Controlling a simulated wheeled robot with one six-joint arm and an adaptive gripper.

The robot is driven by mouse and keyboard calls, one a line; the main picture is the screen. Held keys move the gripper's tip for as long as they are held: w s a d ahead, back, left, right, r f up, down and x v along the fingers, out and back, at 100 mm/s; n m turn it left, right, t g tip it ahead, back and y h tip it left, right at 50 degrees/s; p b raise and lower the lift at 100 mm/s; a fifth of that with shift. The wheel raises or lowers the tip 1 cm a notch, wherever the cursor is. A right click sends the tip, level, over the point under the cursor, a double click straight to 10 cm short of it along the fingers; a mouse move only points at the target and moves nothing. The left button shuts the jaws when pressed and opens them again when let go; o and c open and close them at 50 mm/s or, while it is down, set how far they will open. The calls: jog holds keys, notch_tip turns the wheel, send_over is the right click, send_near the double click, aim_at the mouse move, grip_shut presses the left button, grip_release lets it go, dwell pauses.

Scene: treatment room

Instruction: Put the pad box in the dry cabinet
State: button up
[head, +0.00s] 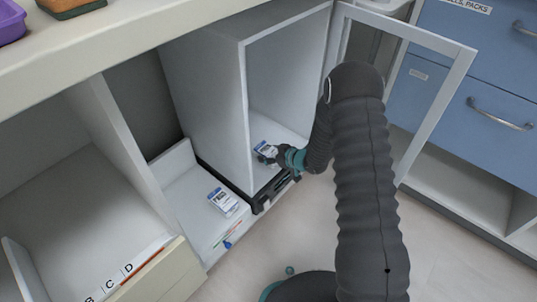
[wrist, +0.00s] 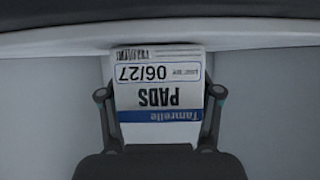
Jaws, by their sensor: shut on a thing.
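The pad box (wrist: 157,97) is a small white and blue carton with the words "Tamrelle PADS" and "06/27", upside down in the wrist view. My gripper (wrist: 160,103) is shut on it, one finger on each side. In the head view my gripper (head: 283,156) reaches into the open white cabinet (head: 246,110), with the pad box (head: 265,150) just inside the opening, low over the cabinet floor. I cannot tell whether the box touches the floor. The cabinet's framed door (head: 437,112) stands open to the right.
A similar white and blue box (head: 223,200) lies on a white shelf left of the cabinet. Blue drawers (head: 470,90) stand at the right. A counter (head: 130,40) with a purple bin (head: 10,20) runs above left. The cabinet interior beyond my gripper looks empty.

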jog(key=shift+f, duration=0.2)
jog(key=o, duration=1.3)
jog(key=shift+r, duration=0.2)
jog(key=shift+s+d+r, duration=0.1)
jog(key=shift+d+r, duration=0.05)
jog(key=p+v, duration=0.1)
jog(key=v, duration=1)
jog(key=shift+d+r+p, duration=0.15)
jog(key=shift+d+p, duration=0.1)
jog(key=shift+p, duration=0.05)
